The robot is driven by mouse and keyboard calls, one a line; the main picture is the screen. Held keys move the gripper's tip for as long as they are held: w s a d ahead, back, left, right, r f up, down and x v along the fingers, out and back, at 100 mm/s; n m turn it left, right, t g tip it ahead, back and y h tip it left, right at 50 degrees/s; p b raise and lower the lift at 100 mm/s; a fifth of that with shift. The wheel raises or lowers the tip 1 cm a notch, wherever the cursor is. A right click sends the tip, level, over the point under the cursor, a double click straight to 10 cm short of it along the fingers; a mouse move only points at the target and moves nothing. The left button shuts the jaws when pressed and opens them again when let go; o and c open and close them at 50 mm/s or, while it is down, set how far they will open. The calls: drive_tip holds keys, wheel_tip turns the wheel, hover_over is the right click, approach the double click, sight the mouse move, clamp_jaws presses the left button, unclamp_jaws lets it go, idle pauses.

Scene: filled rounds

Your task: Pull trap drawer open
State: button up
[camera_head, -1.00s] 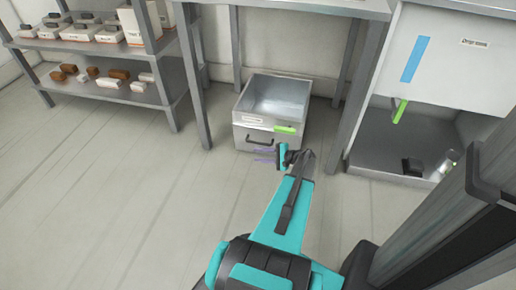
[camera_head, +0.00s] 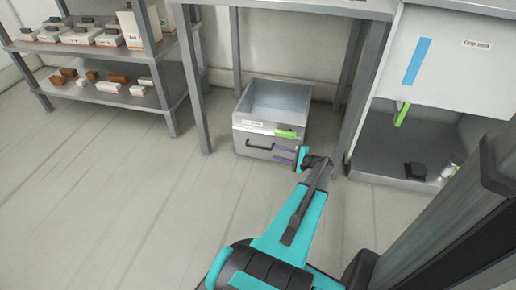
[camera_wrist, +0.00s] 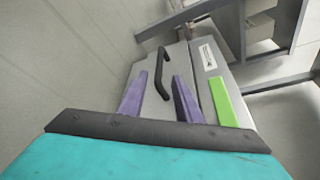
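The trap drawer (camera_head: 258,117) is an open-topped metal box low under the table. Its front has a dark bar handle (camera_head: 259,145), a small label and a green strip (camera_head: 285,133). My gripper (camera_head: 276,153) is open, with purple fingers close to the right end of the handle in the head view. In the wrist view the handle (camera_wrist: 163,70) shows between and beyond the spread fingertips (camera_wrist: 160,76), with the drawer front (camera_wrist: 177,52) behind it. Contact between fingers and handle cannot be made out.
A table leg (camera_head: 352,125) stands right of the drawer, and another leg (camera_head: 197,110) stands left of it. A shelf rack (camera_head: 120,92) with several small boxes is at left. A cabinet (camera_head: 455,60) with a blue strip and green handle is at right. The floor in front is clear.

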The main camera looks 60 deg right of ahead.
sight(262, 148)
drive_tip(key=b+x, duration=0.3)
drive_tip(key=x, duration=0.8)
drive_tip(key=shift+w+f+b, duration=0.1)
drive_tip(key=shift+f+b, duration=0.05)
drive_tip(key=shift+b, duration=0.15)
drive_tip(key=shift+x, duration=0.8)
drive_tip(key=shift+c, duration=0.4)
clamp_jaws()
